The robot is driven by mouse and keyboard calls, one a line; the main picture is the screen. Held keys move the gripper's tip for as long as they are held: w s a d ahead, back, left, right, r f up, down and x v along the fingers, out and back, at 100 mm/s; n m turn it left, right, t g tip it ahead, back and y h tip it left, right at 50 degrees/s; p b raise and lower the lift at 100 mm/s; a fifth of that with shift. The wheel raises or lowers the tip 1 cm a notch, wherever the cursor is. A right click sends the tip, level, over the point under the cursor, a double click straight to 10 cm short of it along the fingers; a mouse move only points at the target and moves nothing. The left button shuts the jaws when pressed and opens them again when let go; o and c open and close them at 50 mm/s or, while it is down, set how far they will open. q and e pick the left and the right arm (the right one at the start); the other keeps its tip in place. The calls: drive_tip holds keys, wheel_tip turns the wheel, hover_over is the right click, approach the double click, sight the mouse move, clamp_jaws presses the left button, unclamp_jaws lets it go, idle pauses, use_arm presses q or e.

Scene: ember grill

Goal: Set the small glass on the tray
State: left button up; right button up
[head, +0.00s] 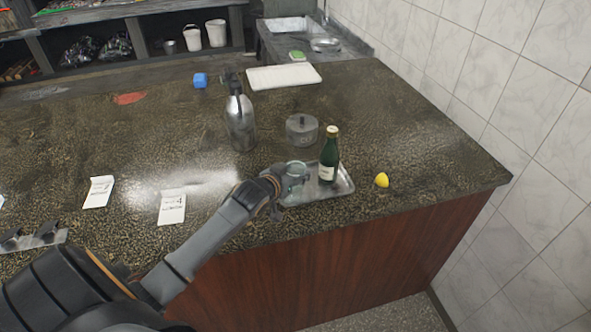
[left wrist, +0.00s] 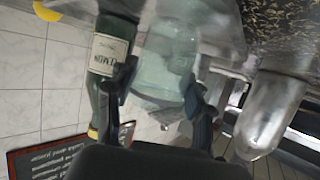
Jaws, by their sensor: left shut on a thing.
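The small clear glass (head: 297,169) is at the left end of the metal tray (head: 342,186) in the head view. My left gripper (head: 283,186) is shut on it. In the left wrist view the glass (left wrist: 166,62) sits between the two fingers (left wrist: 160,95), apparently upside down because that view is rolled over. I cannot tell whether the glass base touches the tray. A green bottle with a pale label (head: 329,157) stands upright on the tray, just right of the glass. My right gripper is not in view.
A lemon (head: 381,180) lies right of the tray. A lidded metal pot (head: 302,130) and a silver pump bottle (head: 240,122) stand behind. Paper cards (head: 172,207) lie to the left. The counter's front edge is close to the tray; the counter right of the lemon is clear.

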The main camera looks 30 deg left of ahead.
use_arm(q)
drive_tip(key=shift+f, duration=0.1)
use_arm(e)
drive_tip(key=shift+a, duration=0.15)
use_arm(q)
drive_tip(key=o, duration=1.2)
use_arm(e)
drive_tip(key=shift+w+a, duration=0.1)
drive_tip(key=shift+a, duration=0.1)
use_arm(q)
drive_tip(key=shift+o, duration=0.2)
drive_tip(key=shift+s, duration=0.1)
drive_tip(key=a+b+v, duration=0.1)
drive_tip(key=v, duration=1.1)
drive_tip(key=shift+d, duration=0.4)
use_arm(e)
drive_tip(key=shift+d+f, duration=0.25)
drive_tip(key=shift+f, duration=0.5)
